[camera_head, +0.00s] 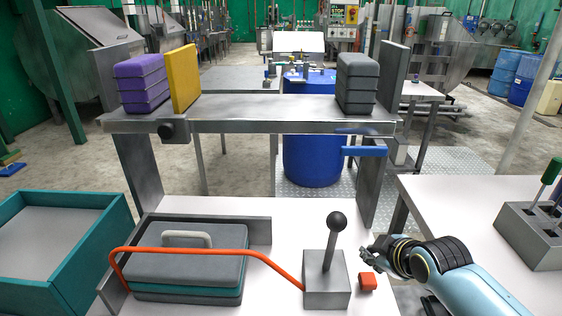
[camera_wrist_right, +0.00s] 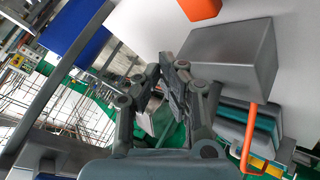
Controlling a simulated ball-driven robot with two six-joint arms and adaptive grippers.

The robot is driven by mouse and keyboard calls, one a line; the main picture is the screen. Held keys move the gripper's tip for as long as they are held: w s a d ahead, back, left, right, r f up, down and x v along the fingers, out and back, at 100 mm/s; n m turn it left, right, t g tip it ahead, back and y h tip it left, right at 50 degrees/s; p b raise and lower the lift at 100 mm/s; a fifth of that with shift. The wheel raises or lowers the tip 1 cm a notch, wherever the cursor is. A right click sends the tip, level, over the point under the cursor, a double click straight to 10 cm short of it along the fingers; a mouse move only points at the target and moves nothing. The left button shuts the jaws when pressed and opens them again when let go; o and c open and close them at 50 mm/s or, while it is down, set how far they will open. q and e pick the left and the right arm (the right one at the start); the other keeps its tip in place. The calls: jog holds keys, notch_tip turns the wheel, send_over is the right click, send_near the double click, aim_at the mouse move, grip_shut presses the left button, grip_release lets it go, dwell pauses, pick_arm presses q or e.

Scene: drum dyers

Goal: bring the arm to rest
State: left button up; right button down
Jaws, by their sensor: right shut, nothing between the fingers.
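My right arm comes in from the lower right of the head view. Its gripper (camera_head: 372,249) is over the white worktop, beside a grey lever box (camera_head: 326,281) and just above a small orange-red block (camera_head: 367,282). In the right wrist view the fingertips of my right gripper (camera_wrist_right: 168,62) are together with nothing between them. The lever box (camera_wrist_right: 232,62) and the orange block (camera_wrist_right: 201,8) also show there, apart from the fingers. My left gripper is in neither view.
A grey-lidded case (camera_head: 187,270) lies under an orange bar (camera_head: 205,252). A raised shelf (camera_head: 250,113) with a blue handle (camera_head: 365,151) stands behind. A teal bin (camera_head: 92,248) is at left. A switch box (camera_head: 532,235) stands on the right table (camera_head: 450,192).

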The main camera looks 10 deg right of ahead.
jog(key=s+a+r+m+g, duration=0.1)
jog(key=s+r+m+g, duration=0.4)
jog(key=s, duration=0.8)
jog(key=s+a+r+m, duration=0.25)
jog(key=s+r, duration=0.55)
jog(key=s, duration=0.5)
jog(key=s+d+f+g+b, duration=0.15)
jog(key=f+b, duration=0.35)
jog(key=f, duration=1.4)
jog(key=s+d+f+g+b, duration=0.15)
jog(key=f+b, duration=0.35)
jog(key=f, duration=1.5)
jog(key=s+d+f+b, duration=0.1)
jog(key=s+f+b, duration=0.5)
jog(key=s+f, duration=1.1)
notch_tip(320, 180, down, 3)
jog(key=shift+s+d+f+m, duration=0.1)
jog(key=shift+s+d+m, duration=0.15)
jog(key=shift+s+m, duration=0.1)
